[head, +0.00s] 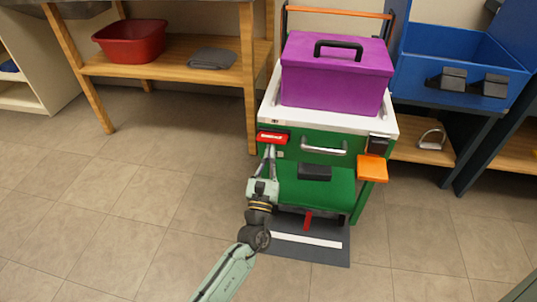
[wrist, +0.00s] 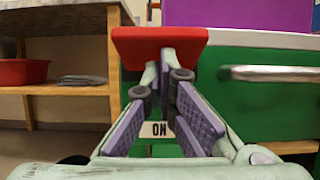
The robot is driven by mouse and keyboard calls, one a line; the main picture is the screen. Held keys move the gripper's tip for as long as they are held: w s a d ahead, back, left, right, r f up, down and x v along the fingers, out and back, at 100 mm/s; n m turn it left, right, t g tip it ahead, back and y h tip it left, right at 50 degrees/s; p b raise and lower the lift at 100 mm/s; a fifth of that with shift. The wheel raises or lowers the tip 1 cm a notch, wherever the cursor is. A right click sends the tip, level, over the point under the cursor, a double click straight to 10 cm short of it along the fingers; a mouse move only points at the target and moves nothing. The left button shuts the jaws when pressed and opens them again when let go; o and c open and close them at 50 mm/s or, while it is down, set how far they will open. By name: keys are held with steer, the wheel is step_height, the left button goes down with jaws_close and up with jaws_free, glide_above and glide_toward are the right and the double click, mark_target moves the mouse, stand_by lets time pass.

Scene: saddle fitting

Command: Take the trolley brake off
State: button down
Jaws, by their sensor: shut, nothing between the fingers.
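The green trolley (head: 315,187) has a white top and stands against the back, with a purple toolbox (head: 335,75) on it. A red block with a pale label (head: 272,138) sticks out at its upper left front corner. In the wrist view this red block (wrist: 160,45) is straight ahead, and an "ON" label (wrist: 157,129) shows between my fingers, below it. My gripper (head: 269,152) is shut and empty, its fingertips (wrist: 165,62) just under or against the red block; I cannot tell if they touch. A red pedal-like piece (head: 308,220) hangs low at the trolley's front.
An orange flap (head: 372,168) juts out at the trolley's right front. A metal drawer handle (head: 323,149) crosses its front. A dark mat with a white stripe (head: 300,245) lies below. A wooden bench (head: 165,68) stands left, a blue bin (head: 460,60) right. The left floor is clear.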

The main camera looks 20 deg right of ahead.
steer(key=shift+s, duration=0.1)
stand_by(0.3)
steer(key=v, duration=1.2)
